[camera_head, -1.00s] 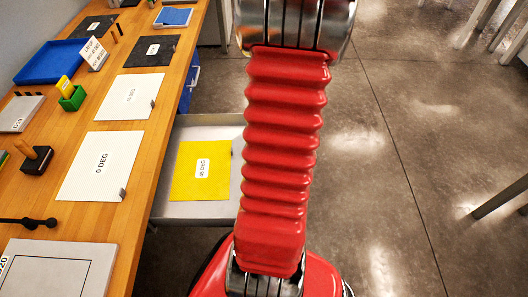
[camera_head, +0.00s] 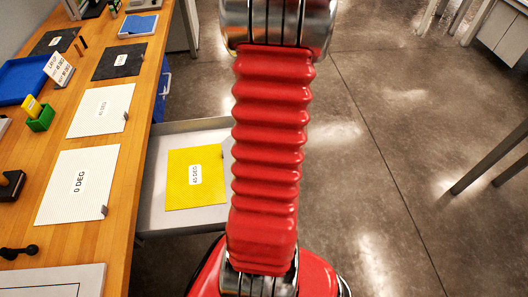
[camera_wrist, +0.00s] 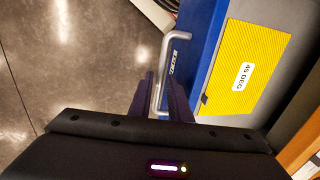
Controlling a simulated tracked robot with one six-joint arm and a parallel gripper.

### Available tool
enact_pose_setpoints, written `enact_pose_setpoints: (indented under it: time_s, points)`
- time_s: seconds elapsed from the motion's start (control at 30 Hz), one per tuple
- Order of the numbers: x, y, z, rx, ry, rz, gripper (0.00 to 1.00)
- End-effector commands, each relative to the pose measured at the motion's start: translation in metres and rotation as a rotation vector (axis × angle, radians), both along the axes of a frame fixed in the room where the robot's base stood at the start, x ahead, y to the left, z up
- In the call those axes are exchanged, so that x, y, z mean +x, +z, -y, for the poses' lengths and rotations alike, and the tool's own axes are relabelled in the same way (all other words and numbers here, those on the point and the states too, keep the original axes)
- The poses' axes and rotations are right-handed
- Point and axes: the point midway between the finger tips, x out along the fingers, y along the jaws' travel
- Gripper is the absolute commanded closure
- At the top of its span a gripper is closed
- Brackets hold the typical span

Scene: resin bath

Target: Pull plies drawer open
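The plies drawer stands open from the bench. In the head view its grey tray (camera_head: 156,205) shows with a yellow 45 DEG sheet (camera_head: 210,178) lying in it; its front is hidden behind my red arm. In the wrist view the blue drawer front (camera_wrist: 203,50) carries a silver bar handle (camera_wrist: 163,62) and a small label. My gripper (camera_wrist: 160,88) has one dark finger on each side of the handle bar and is shut on it. The head view does not show my gripper.
The wooden bench (camera_head: 128,150) runs along the left, with a white 0 DEG sheet (camera_head: 62,205), another white sheet (camera_head: 95,122), a green holder (camera_head: 41,118) and a blue tray (camera_head: 18,88) on it. Open concrete floor lies to the right, with metal table legs at the far right.

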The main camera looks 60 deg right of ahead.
Motion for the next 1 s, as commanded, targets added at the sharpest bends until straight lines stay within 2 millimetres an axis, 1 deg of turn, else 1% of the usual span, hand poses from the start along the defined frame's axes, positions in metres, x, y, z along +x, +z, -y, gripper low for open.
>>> enact_pose_setpoints:
  time_s: [0.27,0.47,0.73,1.0]
  points:
    - [0.0,0.002,0.001,-0.002,0.0,0.0,0.83]
    - [-0.002,0.018,0.003,-0.005,0.0,0.001,0.83]
    - [-0.009,0.057,0.007,-0.005,0.0,0.001,0.83]
    - [-0.016,0.104,0.012,-0.006,0.001,0.001,0.83]
